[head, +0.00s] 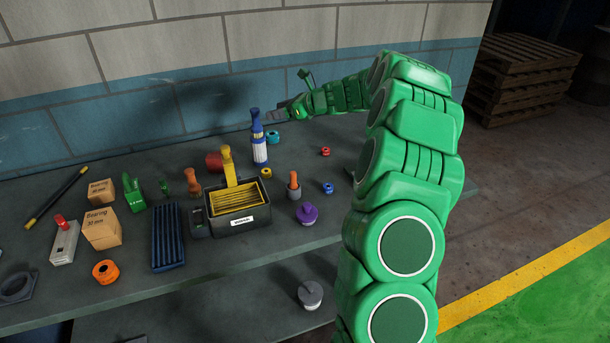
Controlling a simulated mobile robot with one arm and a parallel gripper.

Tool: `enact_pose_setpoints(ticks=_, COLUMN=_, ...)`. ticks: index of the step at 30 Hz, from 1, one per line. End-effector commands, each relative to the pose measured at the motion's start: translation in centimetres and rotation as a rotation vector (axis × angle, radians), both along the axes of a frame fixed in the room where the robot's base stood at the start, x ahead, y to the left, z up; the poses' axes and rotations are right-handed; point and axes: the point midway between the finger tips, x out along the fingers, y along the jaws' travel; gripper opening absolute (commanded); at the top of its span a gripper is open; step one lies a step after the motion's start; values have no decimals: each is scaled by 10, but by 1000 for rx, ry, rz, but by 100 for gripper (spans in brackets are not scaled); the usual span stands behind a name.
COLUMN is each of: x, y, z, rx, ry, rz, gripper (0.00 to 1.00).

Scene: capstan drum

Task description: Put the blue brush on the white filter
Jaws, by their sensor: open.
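The blue brush (257,124) is upright, directly above the white filter (260,152), and appears to rest on its top. The white filter is a pale upright cylinder standing on the grey bench towards the wall. My gripper (272,117) is just right of the brush, with its grey fingers pointing left at it. The gripper is open. The fingers are small in this view, and I cannot tell whether they still touch or surround the brush.
A teal ring (273,137) and a yellow ring (266,173) lie near the filter. Cardboard boxes (101,229) stand left. My green arm covers the bench's right part.

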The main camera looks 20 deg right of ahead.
Motion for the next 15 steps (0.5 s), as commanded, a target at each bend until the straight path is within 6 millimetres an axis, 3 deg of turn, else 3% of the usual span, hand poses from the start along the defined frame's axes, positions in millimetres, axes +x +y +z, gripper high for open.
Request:
enact_pose_setpoints(ticks=4, x=-2, y=3, z=2, rx=-8, ry=-3, rz=10, gripper=58)
enact_pose_setpoints(ticks=7, x=-11, y=18, z=9, rx=-36, ry=-17, rz=50, gripper=58)
enact_pose_setpoints(ticks=11, x=-36, y=50, z=21, rx=-114, ry=-51, rz=155, gripper=58)
enact_pose_setpoints(ticks=15, x=-74, y=91, z=33, rx=-215, ry=-94, rz=296, gripper=58)
